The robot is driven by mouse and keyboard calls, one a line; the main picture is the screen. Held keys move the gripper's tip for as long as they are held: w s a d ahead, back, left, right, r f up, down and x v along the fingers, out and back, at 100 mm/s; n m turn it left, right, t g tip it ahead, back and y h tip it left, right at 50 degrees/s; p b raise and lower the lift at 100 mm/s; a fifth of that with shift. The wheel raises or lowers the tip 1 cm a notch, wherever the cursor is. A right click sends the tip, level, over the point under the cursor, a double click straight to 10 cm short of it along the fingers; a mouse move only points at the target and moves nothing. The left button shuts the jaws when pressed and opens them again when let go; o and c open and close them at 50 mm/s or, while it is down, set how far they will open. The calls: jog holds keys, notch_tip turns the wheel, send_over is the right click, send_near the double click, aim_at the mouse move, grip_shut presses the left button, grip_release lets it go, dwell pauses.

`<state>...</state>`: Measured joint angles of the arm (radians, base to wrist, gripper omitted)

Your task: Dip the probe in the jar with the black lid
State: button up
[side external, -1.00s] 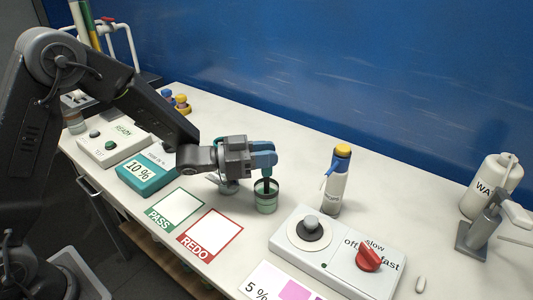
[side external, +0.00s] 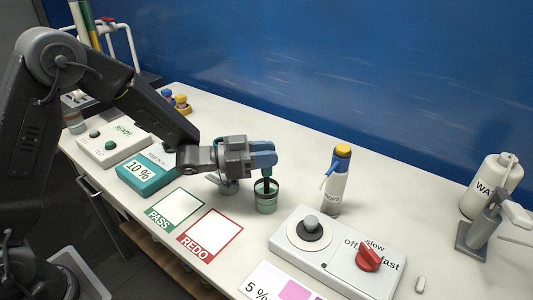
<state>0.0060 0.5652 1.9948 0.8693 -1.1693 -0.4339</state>
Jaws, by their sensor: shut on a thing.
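A small open jar (side external: 266,204) with pale green contents and a dark rim stands on the white bench at the middle. My gripper (side external: 263,158) is above it, shut on the dark probe (side external: 266,185), which points down with its lower end inside the jar's mouth. How deep the tip goes is hidden by the jar wall. No black lid shows on this jar. A small pale object (side external: 228,186), partly hidden by my gripper, is left of the jar.
The stirrer box (side external: 335,255) with a red knob (side external: 368,257) lies in front.

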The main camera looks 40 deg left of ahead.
jog(key=shift+r, duration=0.1)
notch_tip(320, 180, up, 11)
dwell(0.9)
dwell(0.4)
